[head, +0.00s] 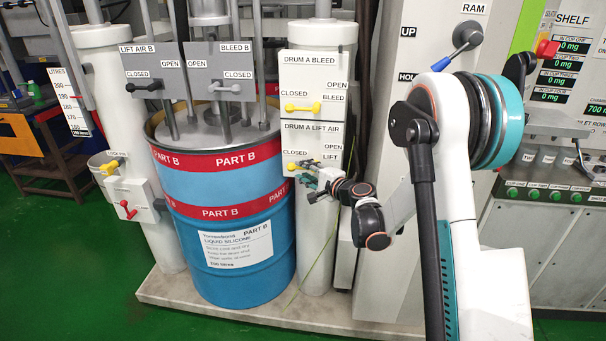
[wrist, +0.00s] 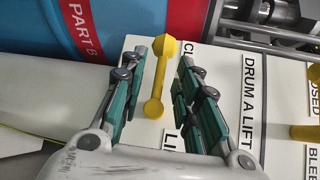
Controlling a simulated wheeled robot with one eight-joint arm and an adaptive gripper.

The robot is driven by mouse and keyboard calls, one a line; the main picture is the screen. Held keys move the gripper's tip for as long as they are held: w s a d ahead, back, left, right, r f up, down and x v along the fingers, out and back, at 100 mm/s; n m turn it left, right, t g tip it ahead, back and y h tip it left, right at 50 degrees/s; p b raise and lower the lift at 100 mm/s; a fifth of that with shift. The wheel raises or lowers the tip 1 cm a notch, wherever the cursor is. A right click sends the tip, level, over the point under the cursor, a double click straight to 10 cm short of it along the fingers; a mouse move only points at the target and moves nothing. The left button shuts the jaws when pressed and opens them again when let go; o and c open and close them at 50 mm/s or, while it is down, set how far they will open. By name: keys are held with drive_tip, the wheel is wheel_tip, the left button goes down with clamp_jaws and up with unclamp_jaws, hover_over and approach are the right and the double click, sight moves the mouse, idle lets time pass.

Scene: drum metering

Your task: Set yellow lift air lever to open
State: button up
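The yellow lift air lever (head: 292,166) is on the white DRUM A LIFT AIR panel (head: 318,133), with its knob end toward the CLOSED label. In the wrist view the lever (wrist: 158,80) lies between my two fingers, with gaps on both sides. My gripper (head: 307,172) is at the lever in the head view and partly covers it. In the wrist view my gripper (wrist: 158,85) is open, its green-padded fingers astride the lever. The OPEN label (head: 332,147) is at the panel's right; the LIFT label below it is partly hidden.
Another yellow lever (head: 303,107) sits above on the DRUM A BLEED panel. A blue drum (head: 215,200) with red PART B bands stands left of the panels. A grey panel (head: 190,60) above it carries black and grey levers. The RAM cabinet (head: 405,65) stands right.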

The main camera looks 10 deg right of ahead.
drive_tip(key=shift+x, duration=0.8)
drive_tip(key=shift+c, duration=0.3)
clamp_jaws()
drive_tip(key=shift+r, duration=0.1)
